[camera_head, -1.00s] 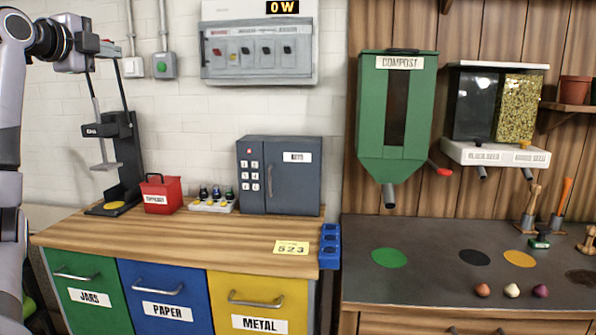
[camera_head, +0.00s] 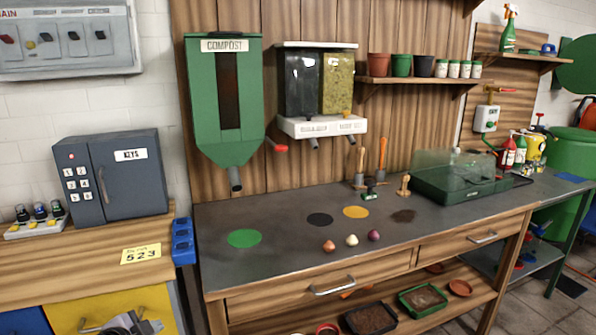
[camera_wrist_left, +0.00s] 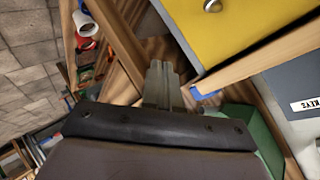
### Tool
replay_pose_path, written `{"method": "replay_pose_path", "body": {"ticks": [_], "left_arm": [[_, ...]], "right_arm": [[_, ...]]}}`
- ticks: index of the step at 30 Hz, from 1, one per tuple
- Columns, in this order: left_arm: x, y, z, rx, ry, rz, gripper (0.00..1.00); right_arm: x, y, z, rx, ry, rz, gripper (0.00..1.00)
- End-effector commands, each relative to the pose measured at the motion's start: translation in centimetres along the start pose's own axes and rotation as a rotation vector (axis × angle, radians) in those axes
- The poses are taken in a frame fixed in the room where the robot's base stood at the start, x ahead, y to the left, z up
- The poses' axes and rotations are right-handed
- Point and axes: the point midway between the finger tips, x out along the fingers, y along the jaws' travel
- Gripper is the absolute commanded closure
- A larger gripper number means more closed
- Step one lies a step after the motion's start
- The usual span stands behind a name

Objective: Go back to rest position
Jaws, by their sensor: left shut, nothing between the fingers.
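My left gripper (camera_head: 128,322) shows at the bottom edge of the head view, in front of the yellow metal drawer (camera_head: 88,309). Only its top part is in the picture there. In the left wrist view its two fingers (camera_wrist_left: 161,75) lie together with nothing between them. The yellow drawer front also shows in that view (camera_wrist_left: 238,35), beyond the fingers. My right gripper is in neither view.
A grey key safe (camera_head: 115,180) stands on the left wooden bench. The grey-topped potting bench (camera_head: 285,232) holds three bulbs (camera_head: 351,241) and a green propagator (camera_head: 455,185). A compost dispenser (camera_head: 225,100) hangs above. Open floor (camera_head: 545,310) lies at the lower right.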

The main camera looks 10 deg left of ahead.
Motion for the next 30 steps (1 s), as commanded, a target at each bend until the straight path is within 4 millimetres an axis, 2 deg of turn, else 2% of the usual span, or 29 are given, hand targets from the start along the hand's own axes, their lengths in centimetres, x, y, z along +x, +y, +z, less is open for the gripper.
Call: {"method": "replay_pose_path", "body": {"ticks": [1, 3, 6, 9, 12, 15, 18, 25, 27, 30], "left_arm": [[-0.4, 4.6, 0.3, -0.062, 0.011, 0.045, 1.0], [-1.4, 9.8, 0.4, -0.153, 0.027, 0.09, 1.0], [-3.8, 16.6, 0.3, -0.292, 0.045, 0.148, 1.0], [-6.5, 22.1, -0.1, -0.434, 0.055, 0.193, 1.0], [-9.1, 25.8, -0.8, -0.557, 0.059, 0.222, 1.0], [-11.0, 28.0, -1.3, -0.645, 0.06, 0.238, 1.0], [-12.0, 29.0, -1.6, -0.694, 0.061, 0.244, 1.0], [-12.3, 29.3, -1.7, -0.71, 0.06, 0.246, 1.0], [-12.3, 29.3, -1.7, -0.709, 0.06, 0.246, 1.0], [-12.2, 29.3, -1.7, -0.709, 0.06, 0.246, 1.0]], "right_arm": [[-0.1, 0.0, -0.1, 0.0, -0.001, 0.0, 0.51], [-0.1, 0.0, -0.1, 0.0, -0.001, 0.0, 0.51], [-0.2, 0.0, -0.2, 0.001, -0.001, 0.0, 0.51], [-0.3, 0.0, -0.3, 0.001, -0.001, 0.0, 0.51], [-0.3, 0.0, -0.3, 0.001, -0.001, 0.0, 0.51], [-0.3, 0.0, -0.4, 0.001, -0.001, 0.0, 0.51], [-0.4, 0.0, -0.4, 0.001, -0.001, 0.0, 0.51], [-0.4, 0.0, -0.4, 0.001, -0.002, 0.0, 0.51], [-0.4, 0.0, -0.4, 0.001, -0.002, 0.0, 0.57], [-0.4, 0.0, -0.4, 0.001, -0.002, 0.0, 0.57]]}}
